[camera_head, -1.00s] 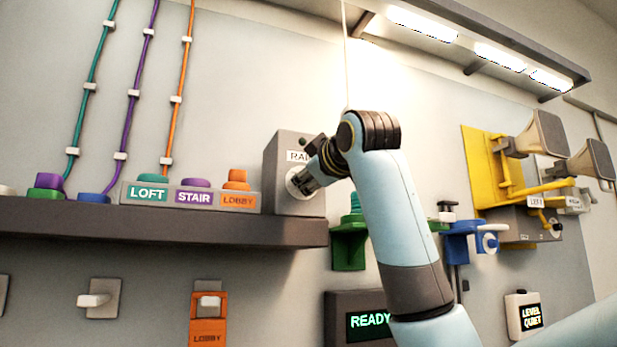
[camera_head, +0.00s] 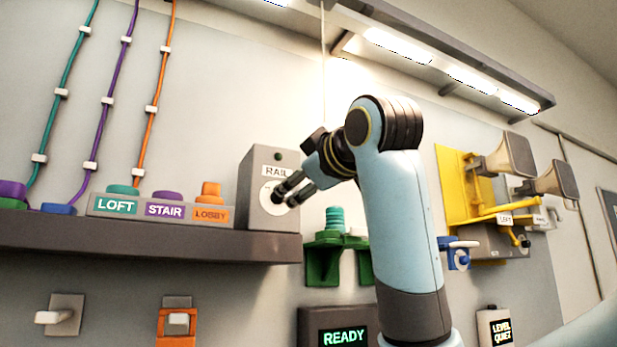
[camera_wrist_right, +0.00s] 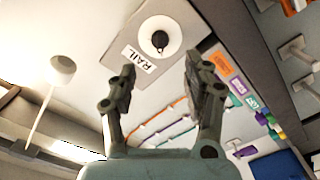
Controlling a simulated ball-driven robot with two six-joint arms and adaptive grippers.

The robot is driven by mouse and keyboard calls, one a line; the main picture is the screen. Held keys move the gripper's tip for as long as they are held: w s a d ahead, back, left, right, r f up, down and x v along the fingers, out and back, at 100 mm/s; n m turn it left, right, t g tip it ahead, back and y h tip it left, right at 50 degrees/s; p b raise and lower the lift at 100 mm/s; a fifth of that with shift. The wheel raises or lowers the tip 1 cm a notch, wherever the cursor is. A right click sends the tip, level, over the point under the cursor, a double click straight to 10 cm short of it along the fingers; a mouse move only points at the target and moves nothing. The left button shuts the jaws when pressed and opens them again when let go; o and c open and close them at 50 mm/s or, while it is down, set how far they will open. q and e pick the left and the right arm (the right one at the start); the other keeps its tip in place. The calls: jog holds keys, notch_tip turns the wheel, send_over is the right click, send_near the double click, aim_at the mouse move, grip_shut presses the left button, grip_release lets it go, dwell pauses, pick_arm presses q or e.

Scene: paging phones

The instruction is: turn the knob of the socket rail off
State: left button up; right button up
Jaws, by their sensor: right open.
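The socket rail is a grey box (camera_head: 262,165) labelled RAIL at the right end of the dark shelf. Its knob (camera_wrist_right: 160,40) is small and dark on a white round dial (camera_wrist_right: 153,28), seen in the right wrist view. In the head view my fingers cover the knob and part of the dial (camera_head: 267,196). My right gripper (camera_wrist_right: 162,70) is open and empty, its fingers spread in front of the box, apart from the knob in the wrist view. It also shows in the head view (camera_head: 284,197). A small dark green lamp (camera_head: 278,156) sits above the label. My left gripper is out of view.
LOFT, STAIR and LOBBY blocks (camera_head: 160,208) stand left of the box on the shelf (camera_head: 140,236). Green brackets (camera_head: 323,262) and a READY display (camera_head: 343,338) lie below right. Yellow horn mounts (camera_head: 455,195) are further right.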

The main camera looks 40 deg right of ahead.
jog(key=shift+v, duration=1.8)
jog(key=shift+f, duration=0.1)
